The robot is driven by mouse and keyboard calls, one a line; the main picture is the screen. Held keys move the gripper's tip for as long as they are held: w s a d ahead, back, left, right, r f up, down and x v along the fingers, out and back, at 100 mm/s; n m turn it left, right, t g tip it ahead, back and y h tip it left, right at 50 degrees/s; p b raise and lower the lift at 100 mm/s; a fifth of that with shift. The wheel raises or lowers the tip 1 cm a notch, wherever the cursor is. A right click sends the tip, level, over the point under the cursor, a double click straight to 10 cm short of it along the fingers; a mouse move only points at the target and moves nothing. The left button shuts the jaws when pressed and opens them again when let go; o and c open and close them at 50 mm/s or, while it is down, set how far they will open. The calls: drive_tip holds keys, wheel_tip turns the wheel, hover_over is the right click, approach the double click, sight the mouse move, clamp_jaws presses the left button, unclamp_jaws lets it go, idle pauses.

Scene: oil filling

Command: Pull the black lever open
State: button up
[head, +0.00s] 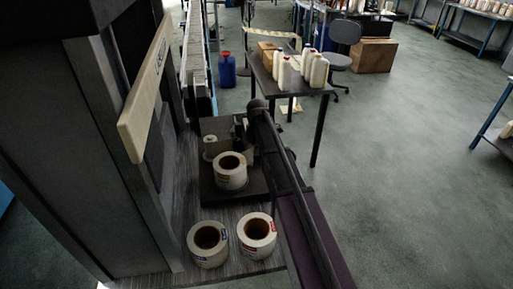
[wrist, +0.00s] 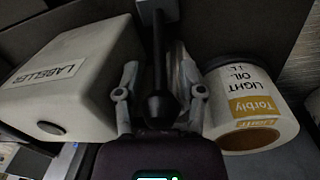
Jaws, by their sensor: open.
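The black lever (wrist: 158,50) shows in the wrist view as a dark upright bar with a thicker, rounded lower end. My gripper (wrist: 159,78) is open, with one grey finger on each side of the lever. The lever lies between the fingers in the picture; I cannot tell whether either finger touches it. A pale housing marked "LABELLER" (wrist: 65,80) is close on the left. In the head view I cannot make out the lever or my gripper's fingers clearly.
A "Light oil" label roll (wrist: 248,105) is close to the right finger. In the head view, two label rolls (head: 208,244) (head: 257,235) sit at the front, another roll (head: 230,171) behind. A dark table (head: 290,92) with white bottles stands farther back. Floor right is open.

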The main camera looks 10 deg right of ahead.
clamp_jaws()
